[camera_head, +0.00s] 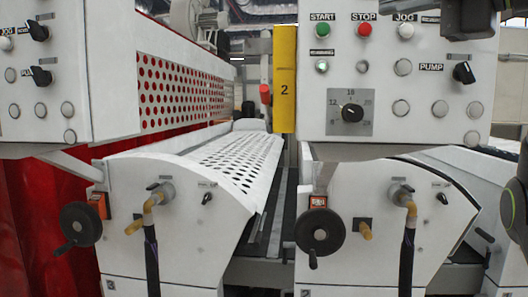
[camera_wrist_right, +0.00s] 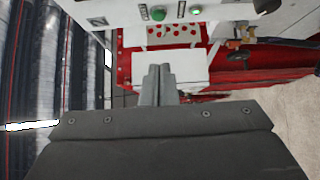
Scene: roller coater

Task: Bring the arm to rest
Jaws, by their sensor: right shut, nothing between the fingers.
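My right gripper (camera_wrist_right: 158,84) shows in the right wrist view as two grey fingers side by side, closed together with nothing between them. They point away from the wrist, toward a white and red machine part. In the head view, a dark part of my right arm and gripper (camera_head: 466,18) hangs at the top right corner, in front of the upper right of the control panel. The fingertips are hard to make out there. My left gripper is not in view.
The roller coater has a white control panel (camera_head: 330,95) with START, STOP and JOG buttons. A yellow post (camera_head: 285,80) marked 2 stands beside it. Black handwheels (camera_head: 319,232) and (camera_head: 81,224) stick out from the lower white housings. A perforated white cover (camera_head: 235,160) lies between the stations.

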